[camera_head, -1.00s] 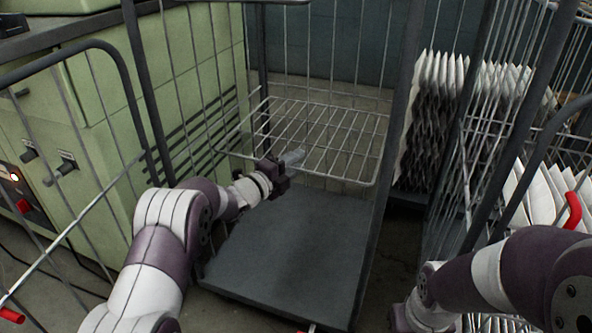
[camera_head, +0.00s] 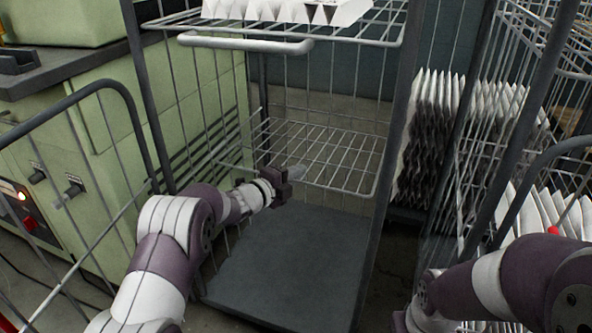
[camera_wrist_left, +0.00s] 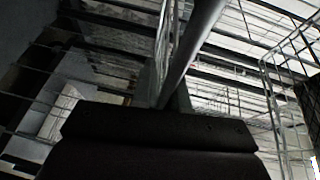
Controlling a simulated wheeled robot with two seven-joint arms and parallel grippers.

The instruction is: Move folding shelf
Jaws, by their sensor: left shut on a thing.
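The folding shelf is a wire grid shelf (camera_head: 335,152) inside the tall cart, about level and above its dark base. My left gripper (camera_head: 293,173) reaches into the cart from the left, at the front edge of this shelf. It is shut on the shelf's front bar. In the left wrist view a thick grey bar (camera_wrist_left: 195,50) rises from between the jaws, and the dark gripper body fills the lower middle. The fingertips themselves are hard to make out. My right arm enters at lower right, but its gripper is not visible.
The upper wire shelf (camera_head: 245,43) carries white pleated filters (camera_head: 285,10). The cart's dark base (camera_head: 290,262) is bare. A green cabinet (camera_head: 100,150) stands left. Another wire cart with pleated filters stands right. Cart posts (camera_head: 393,150) flank the opening.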

